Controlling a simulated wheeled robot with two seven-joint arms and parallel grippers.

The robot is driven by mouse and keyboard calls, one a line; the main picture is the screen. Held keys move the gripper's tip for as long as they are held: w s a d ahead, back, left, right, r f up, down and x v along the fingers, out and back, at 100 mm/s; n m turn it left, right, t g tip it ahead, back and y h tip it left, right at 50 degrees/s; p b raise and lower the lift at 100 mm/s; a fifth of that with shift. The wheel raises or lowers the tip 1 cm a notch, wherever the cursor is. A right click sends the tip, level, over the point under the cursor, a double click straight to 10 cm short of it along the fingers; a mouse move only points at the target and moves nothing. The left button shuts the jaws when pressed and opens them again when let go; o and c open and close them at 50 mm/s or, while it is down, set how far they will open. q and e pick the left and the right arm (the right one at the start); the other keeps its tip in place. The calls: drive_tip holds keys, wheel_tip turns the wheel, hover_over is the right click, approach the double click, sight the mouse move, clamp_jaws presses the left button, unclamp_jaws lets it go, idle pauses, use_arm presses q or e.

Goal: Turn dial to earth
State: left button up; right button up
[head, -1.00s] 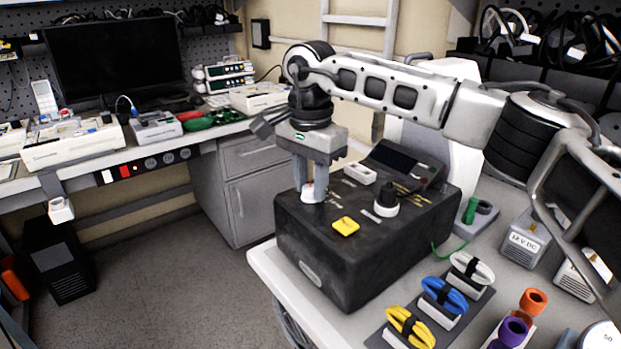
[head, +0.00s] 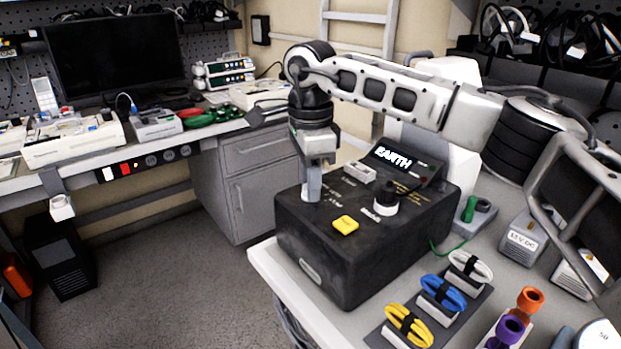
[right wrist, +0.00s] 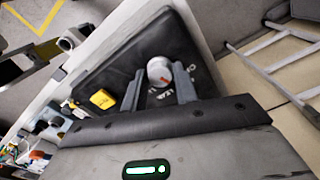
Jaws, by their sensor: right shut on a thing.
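A black tester box (head: 345,255) stands on the right-hand worktop. Its tilted screen (head: 394,158) is lit and reads EARTH. My right gripper (head: 311,192) points straight down at the left part of the box top. In the right wrist view its two fingers stand on either side of a round white dial (right wrist: 159,70) with a red mark, shut on it. In the head view the fingers hide most of the dial. My left gripper is not in view.
Yellow, blue (head: 443,292) and white cable coils lie in front right. A green plug (head: 470,209) stands at the right.

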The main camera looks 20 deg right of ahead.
idle(0.3)
drive_tip(key=o, duration=1)
wheel_tip(320, 180, up, 16)
